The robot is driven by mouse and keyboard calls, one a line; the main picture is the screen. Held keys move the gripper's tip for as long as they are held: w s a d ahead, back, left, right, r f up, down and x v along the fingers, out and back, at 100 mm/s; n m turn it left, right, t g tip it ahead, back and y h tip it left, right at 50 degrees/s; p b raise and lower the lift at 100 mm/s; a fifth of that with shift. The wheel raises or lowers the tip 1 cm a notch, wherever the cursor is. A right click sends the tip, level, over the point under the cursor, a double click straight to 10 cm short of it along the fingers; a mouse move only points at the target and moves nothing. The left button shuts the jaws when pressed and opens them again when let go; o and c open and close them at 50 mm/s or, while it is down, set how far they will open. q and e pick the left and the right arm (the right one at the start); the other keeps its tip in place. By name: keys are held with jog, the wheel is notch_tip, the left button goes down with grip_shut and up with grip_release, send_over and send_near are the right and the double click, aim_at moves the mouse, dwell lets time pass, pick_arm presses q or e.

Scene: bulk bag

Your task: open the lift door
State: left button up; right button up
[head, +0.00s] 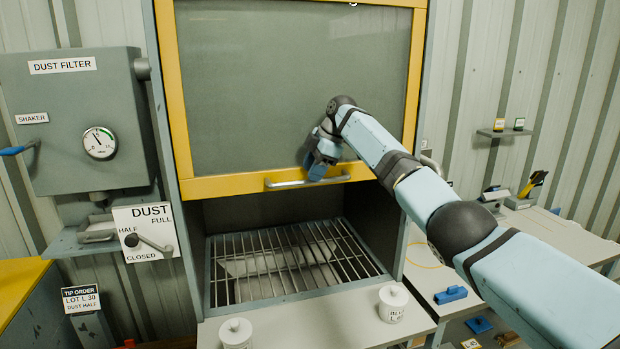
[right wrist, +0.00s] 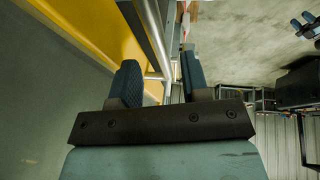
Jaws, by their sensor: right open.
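The lift door (head: 285,90) is a grey panel in a yellow frame, standing above a dark opening. A pale metal bar handle (head: 284,183) runs along its lower yellow rail. My right gripper (head: 318,170) is at the right part of this handle, its blue fingers in front of the rail. In the right wrist view the two fingers (right wrist: 160,78) are apart, and the handle (right wrist: 155,74) shows between them. Whether either finger touches the bar I cannot tell.
Below the door is a barred grate (head: 290,262). A dust filter box (head: 75,120) and a dust lever plate (head: 147,233) are at left. A side bench (head: 560,238) is at right.

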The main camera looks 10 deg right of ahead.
jog(key=b+v, duration=0.2)
jog(key=v, duration=0.9)
jog(key=shift+r, duration=0.15)
jog(key=shift+d, duration=0.1)
